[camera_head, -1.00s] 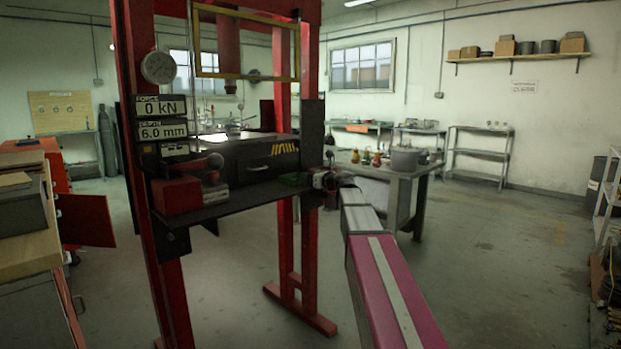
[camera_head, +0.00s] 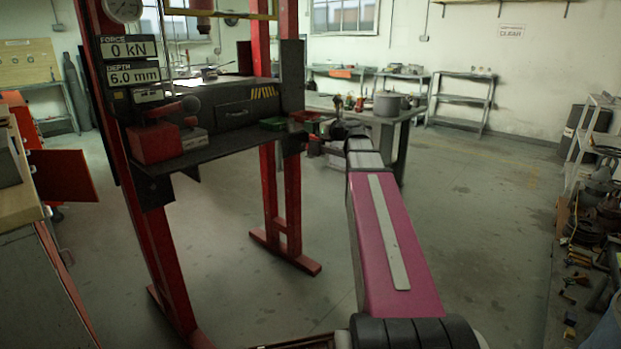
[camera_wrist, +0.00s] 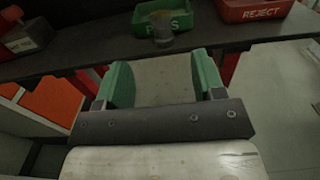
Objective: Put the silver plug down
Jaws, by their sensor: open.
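My gripper (camera_wrist: 158,72) is open, with two green fingers spread apart and nothing seen held between them. A small grey, metallic-looking cylinder with a brownish top (camera_wrist: 163,30), likely the silver plug, is beyond the fingertips in the wrist view. It overlaps the front wall of a green tray (camera_wrist: 187,24) and hides the middle of its label. I cannot tell whether it touches the tray. The plug cannot be made out there.
A red tray marked REJECT (camera_wrist: 254,11) sits right of the green tray. A red box (camera_head: 153,144) stands at the left of the dark shelf (camera_head: 190,155). Red press uprights (camera_head: 290,190) flank the shelf. A grey table (camera_head: 405,125) stands behind. Open floor lies to the right.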

